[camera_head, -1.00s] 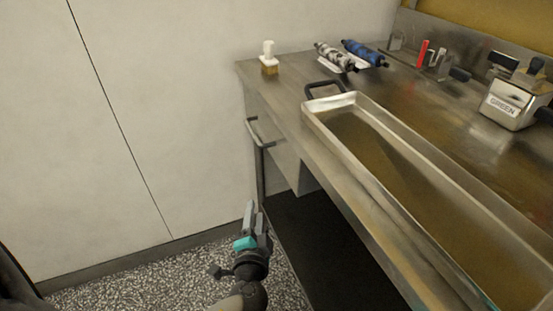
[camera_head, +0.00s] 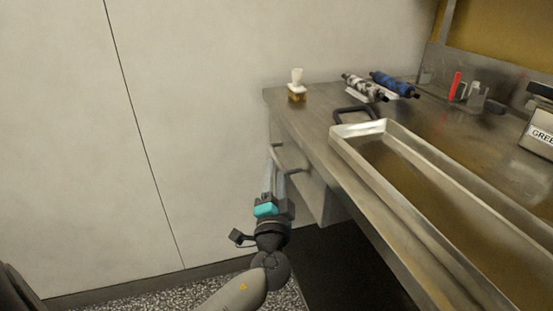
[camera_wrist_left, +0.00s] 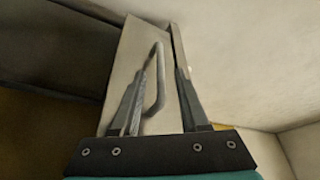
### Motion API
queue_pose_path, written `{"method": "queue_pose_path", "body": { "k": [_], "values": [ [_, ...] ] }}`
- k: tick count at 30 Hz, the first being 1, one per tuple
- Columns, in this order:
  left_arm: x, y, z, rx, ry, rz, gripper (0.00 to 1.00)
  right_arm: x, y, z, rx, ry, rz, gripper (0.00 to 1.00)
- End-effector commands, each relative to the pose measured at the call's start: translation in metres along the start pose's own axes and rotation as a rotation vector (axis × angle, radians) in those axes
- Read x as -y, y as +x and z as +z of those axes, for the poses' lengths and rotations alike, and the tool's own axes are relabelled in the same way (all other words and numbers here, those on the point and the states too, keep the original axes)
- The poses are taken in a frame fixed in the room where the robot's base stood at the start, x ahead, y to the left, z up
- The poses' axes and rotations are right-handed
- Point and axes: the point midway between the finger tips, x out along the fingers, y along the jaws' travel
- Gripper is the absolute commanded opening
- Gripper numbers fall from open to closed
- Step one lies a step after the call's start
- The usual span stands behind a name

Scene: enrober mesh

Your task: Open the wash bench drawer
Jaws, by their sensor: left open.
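The wash bench drawer (camera_head: 308,190) is under the left end of the steel bench and looks closed. Its front panel shows in the left wrist view (camera_wrist_left: 124,65). A grey bar handle (camera_head: 293,170) stands out from it and also shows in the left wrist view (camera_wrist_left: 158,85). My left gripper (camera_head: 274,168) is open and at the handle in the head view, covering part of it. In the left wrist view the handle appears between the two fingers (camera_wrist_left: 161,75), nearer the left one; I cannot tell whether they touch. My right gripper is not in view.
The steel bench top (camera_head: 310,118) holds a long shallow tray (camera_head: 362,165), a small pump bottle (camera_head: 297,88) and two rollers, one blue (camera_head: 392,83) and one patterned (camera_head: 362,87). A pale wall (camera_head: 190,120) stands close behind the bench's left end.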

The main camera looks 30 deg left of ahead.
Motion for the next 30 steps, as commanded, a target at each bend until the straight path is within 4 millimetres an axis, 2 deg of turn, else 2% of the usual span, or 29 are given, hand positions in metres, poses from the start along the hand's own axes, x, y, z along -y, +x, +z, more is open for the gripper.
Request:
{"method": "queue_pose_path", "body": {
  "k": [3, 9, 15, 23, 30],
  "values": [
    [0.001, 0.023, 0.000, 0.000, 0.000, -0.004, 0.45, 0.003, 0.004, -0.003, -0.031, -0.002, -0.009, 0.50],
    [0.000, 0.046, 0.001, 0.001, 0.002, -0.002, 0.45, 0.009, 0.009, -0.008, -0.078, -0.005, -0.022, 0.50],
    [0.000, 0.055, 0.001, 0.001, 0.001, 0.000, 0.45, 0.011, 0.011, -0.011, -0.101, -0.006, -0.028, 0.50],
    [0.000, 0.056, 0.001, 0.001, 0.001, 0.000, 0.45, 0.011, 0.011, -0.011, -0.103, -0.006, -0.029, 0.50],
    [0.000, 0.055, 0.001, 0.001, 0.000, 0.000, 0.18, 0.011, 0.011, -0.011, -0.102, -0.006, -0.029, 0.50]
  ]
}}
